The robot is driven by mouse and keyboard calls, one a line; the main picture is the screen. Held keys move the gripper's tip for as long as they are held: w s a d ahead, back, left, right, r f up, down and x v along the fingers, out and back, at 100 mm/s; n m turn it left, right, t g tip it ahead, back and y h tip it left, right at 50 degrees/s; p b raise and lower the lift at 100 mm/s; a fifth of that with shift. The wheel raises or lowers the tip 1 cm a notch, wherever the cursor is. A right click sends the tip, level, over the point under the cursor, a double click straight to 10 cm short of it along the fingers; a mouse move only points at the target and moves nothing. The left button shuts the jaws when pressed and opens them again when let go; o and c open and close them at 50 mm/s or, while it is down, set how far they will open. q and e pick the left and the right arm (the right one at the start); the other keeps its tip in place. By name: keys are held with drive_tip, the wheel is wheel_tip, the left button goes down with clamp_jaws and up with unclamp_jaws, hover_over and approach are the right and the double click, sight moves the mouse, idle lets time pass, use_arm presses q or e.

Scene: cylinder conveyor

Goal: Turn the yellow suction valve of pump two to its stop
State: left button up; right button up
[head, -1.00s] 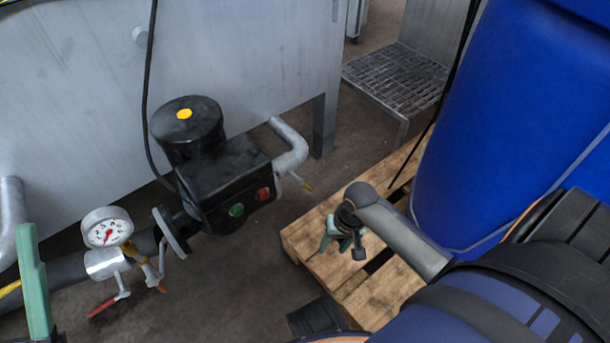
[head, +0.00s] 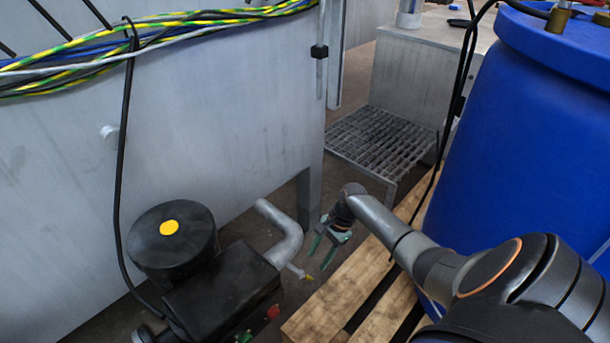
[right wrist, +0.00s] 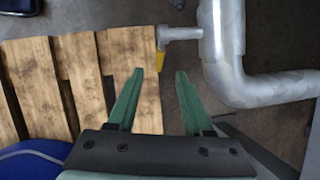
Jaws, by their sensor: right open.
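A small yellow valve handle (head: 309,278) sits on a short stub of the grey bent pipe (head: 286,243) beside the black pump (head: 215,295). My right gripper (head: 319,256) is close to this handle, above the pallet's edge. In the right wrist view the yellow handle (right wrist: 160,62) lies ahead, in line with the gap between the open green fingers (right wrist: 160,74). Nothing is between the fingers, and I cannot tell how far below their tips the handle is. No label shows which pump this is. My left gripper is out of view.
A wooden pallet (head: 310,322) and a blue drum (head: 490,130) stand at the right. A grey metal tank (head: 220,110) with a cable bundle (head: 160,35) fills the left. A grated step (head: 380,138) lies behind. The bent pipe is just right of my right fingers in the wrist view.

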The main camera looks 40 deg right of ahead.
sight(307, 277)
drive_tip(key=b+x, duration=0.4)
drive_tip(key=x, duration=0.4)
drive_tip(key=shift+f, duration=0.2)
drive_tip(key=shift+a+f+b, duration=0.25)
drive_tip(key=shift+f+b, duration=0.1)
drive_tip(key=shift+f, duration=0.15)
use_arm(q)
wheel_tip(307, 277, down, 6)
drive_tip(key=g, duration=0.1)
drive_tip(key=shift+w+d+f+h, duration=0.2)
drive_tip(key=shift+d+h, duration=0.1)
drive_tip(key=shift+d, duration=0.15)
use_arm(e)
drive_tip(key=shift+c, duration=0.3)
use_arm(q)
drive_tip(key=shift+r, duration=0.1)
use_arm(e)
clamp_jaws()
